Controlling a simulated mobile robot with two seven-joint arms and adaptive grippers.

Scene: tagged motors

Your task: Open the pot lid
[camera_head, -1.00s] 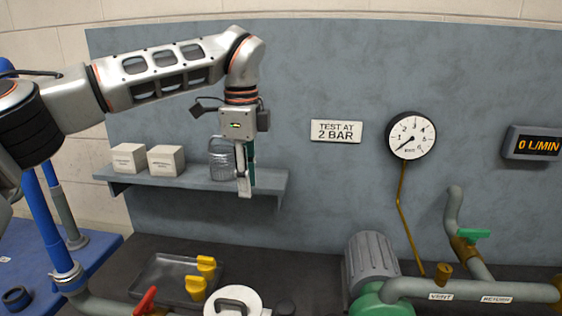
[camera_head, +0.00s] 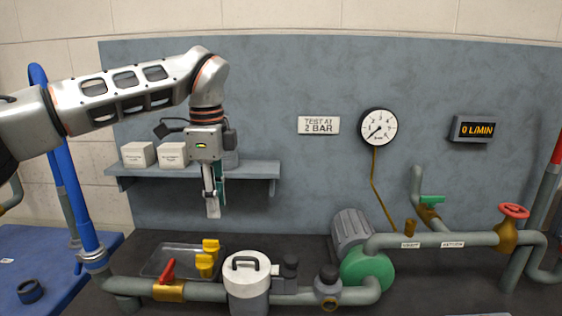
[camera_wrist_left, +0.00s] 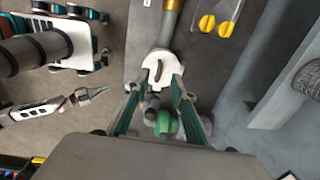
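The pot (camera_head: 247,290) is a pale cylinder set in the pipe line at the bench front. Its white lid (camera_head: 246,264) with a dark arched handle (camera_head: 245,261) is seated on top. In the left wrist view the lid (camera_wrist_left: 158,72) lies beyond my fingers. My left gripper (camera_head: 212,208) hangs pointing down, above and behind the pot, touching nothing. In the left wrist view its green fingers (camera_wrist_left: 155,88) stand apart with nothing held between them. What seems to be my right gripper (camera_wrist_left: 92,96) shows small at the left of that view; its opening is unclear.
A shelf (camera_head: 250,170) with white boxes (camera_head: 138,154) is behind my left gripper. A tray (camera_head: 160,262) with yellow parts (camera_head: 207,258) and a red lever (camera_head: 168,270) stand left of the pot. Dark fittings (camera_head: 290,268) and a green-fronted motor (camera_head: 366,268) stand right of it.

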